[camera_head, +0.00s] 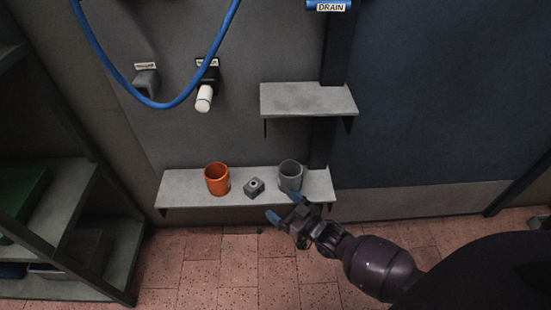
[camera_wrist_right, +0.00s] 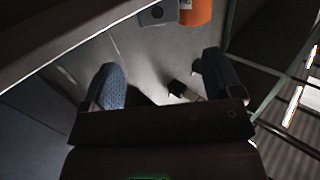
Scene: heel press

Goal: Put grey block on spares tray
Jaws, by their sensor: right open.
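I cannot identify the spares tray for certain in these views. My left gripper is not in view.
The orange cup (camera_head: 217,180) and grey cup (camera_head: 290,176) flank the block closely on the lower shelf (camera_head: 183,190). A bare upper shelf (camera_head: 308,99) overhangs at right. A blue hose (camera_head: 104,62) loops above. A rack (camera_head: 62,197) holding a green item (camera_head: 22,190) stands left.

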